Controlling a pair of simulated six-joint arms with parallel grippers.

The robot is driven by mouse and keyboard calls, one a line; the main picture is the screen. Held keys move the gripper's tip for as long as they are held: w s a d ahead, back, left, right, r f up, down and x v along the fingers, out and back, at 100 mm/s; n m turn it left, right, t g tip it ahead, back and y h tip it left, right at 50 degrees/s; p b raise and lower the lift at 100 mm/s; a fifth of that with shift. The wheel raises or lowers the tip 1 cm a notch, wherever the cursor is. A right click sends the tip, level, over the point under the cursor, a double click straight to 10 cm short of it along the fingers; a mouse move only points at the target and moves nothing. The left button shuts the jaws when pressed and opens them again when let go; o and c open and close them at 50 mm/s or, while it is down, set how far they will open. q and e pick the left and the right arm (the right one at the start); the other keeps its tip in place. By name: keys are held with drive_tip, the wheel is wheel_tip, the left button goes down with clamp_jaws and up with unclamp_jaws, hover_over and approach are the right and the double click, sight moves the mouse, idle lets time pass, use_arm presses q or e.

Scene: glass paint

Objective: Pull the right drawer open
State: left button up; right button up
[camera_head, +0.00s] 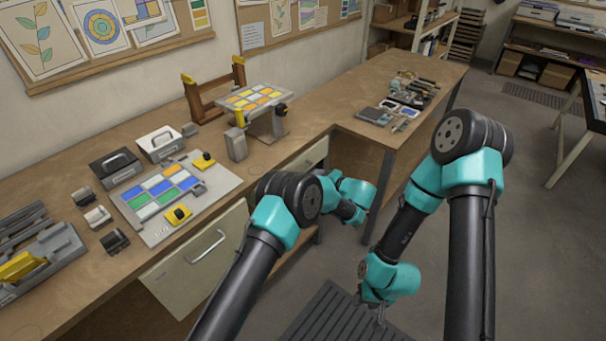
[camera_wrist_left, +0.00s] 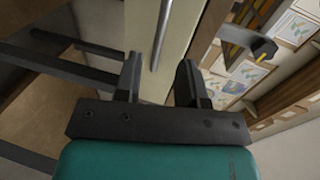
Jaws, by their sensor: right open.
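The right drawer (camera_head: 309,154) has a cream front under the worktop and is partly hidden behind my left arm. How far out it stands is unclear. In the left wrist view the cream front (camera_wrist_left: 140,28) fills the upper middle, with a silver bar handle (camera_wrist_left: 161,35) on it. My left gripper (camera_wrist_left: 160,82) is open, and the handle lies ahead, in line with the gap between its fingers. I see no finger closed on it. In the head view the left fingers are hidden behind the wrist. My right gripper (camera_head: 380,314) is open and empty, low over the floor.
The left drawer (camera_head: 197,262) has a silver handle. Above, the bench holds a coloured glass panel (camera_head: 236,184), black and white boxes, and a stand with another panel (camera_head: 256,97). A floor mat (camera_head: 325,318) lies below the right arm.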

use_arm(q)
drive_tip(key=x, duration=0.7)
drive_tip(key=shift+w+a, duration=0.15)
clamp_jaws()
idle(0.3)
